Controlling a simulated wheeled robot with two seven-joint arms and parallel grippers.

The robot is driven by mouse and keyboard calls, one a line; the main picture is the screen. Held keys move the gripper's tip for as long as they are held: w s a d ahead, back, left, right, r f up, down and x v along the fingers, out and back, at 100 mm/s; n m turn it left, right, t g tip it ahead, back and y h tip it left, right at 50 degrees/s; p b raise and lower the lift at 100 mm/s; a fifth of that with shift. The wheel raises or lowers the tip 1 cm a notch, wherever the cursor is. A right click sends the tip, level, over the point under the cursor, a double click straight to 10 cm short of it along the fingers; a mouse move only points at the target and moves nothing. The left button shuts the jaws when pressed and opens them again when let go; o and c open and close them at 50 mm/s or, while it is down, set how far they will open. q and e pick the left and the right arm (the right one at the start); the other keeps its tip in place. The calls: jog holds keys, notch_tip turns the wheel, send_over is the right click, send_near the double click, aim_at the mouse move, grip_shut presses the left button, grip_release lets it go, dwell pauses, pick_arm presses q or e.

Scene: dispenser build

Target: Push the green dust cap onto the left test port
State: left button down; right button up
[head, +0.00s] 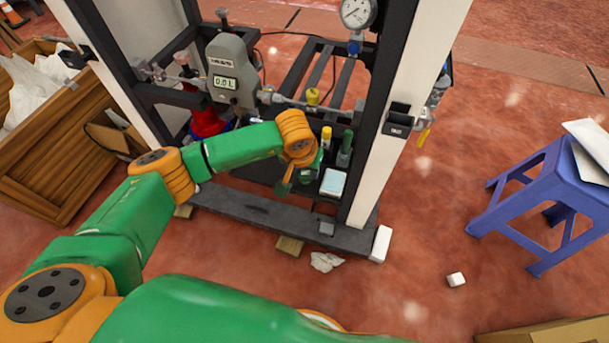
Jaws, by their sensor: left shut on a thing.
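My left arm reaches in from the left, and its gripper (285,185) is low at the front of the dispenser frame, pointing down. The gripper is shut on a small dark green piece at its tip, apparently the green dust cap; the wrist hides most of it and its outline is unclear. Just right of the gripper stand a yellow-topped item (326,136) and a green-topped item (345,145), above a pale blue-white pad (332,182). I cannot make out the left test port. My right gripper is not in view.
The dispenser frame (255,212) carries a grey meter (230,72), a pipe and a pressure gauge (357,12). Its white right post (405,90) stands close to the gripper's right. A wooden crate (45,150) is at left, a blue stool (535,190) at right. The front floor is mostly clear.

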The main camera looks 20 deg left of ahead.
aim_at(305, 173)
pick_arm(q)
jog(key=shift+r+p, duration=1.45)
jog(key=shift+r, duration=0.95)
jog(key=shift+f, duration=0.1)
